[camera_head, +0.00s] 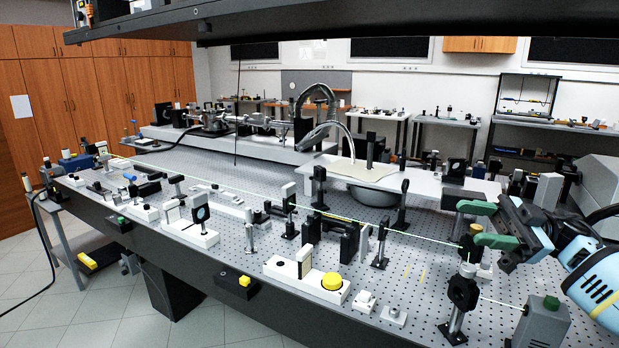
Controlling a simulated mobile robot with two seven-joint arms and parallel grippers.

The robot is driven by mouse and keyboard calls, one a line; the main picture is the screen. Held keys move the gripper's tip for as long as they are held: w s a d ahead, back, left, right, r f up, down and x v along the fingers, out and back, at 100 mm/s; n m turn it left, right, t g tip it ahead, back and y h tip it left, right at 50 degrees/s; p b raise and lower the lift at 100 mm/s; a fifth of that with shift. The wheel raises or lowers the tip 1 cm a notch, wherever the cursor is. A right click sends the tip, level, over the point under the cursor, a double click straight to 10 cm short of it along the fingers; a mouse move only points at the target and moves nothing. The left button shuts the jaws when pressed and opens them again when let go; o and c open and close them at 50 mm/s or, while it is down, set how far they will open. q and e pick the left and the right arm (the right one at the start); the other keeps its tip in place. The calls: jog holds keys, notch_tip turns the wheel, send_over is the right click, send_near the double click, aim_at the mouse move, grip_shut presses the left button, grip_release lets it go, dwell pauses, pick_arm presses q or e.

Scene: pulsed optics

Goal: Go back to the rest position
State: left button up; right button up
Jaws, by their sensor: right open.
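My right gripper (469,223) comes in from the right edge above the optical table (215,250). Its two green fingers are apart, with no object visibly held between them. Just below and beside the fingertips stands a dark post-mounted optic (467,248) with a brass-coloured part near its top. I cannot tell whether the lower finger touches it. My left gripper is not in view.
A green beam (350,220) crosses the table among several post-mounted optics. A black mount (461,293) and a grey box (541,322) stand below my right gripper. A white board (425,183) lies behind. A dark shelf (330,20) hangs overhead.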

jog(key=w+a+f+m+t+y, duration=0.1)
jog(key=a+f+m+t, duration=0.3)
jog(key=f+t, duration=0.3)
jog(key=w+a+f+m+t+y, duration=0.1)
jog(key=a+f+m+t, duration=0.35)
jog(key=f, duration=0.55)
jog(key=s+a+f+m+t+h+b, duration=0.1)
jog(key=s+f+m+t+h, duration=0.3)
jog(key=f, duration=0.4)
jog(key=s+a+f+m+t+h, duration=0.1)
jog(key=f+m+t+h, duration=0.4)
jog(key=f+h, duration=0.15)
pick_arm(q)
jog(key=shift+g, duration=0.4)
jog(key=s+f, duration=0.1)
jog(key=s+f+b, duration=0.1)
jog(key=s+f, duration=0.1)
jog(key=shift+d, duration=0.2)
pick_arm(e)
jog(key=s+d+f+m+g+h, duration=0.1)
jog(key=s+f+g+h, duration=0.3)
jog(key=s+f, duration=0.7)
jog(key=s+d+f+m+g+h, duration=0.1)
jog(key=s+f+m+g+h, duration=0.2)
jog(key=s+f, duration=0.9)
jog(key=s+g+h, duration=0.2)
jog(key=s+h, duration=0.1)
jog(key=s, duration=0.1)
jog(key=shift+s+f, duration=0.25)
jog(key=shift+s, duration=0.15)
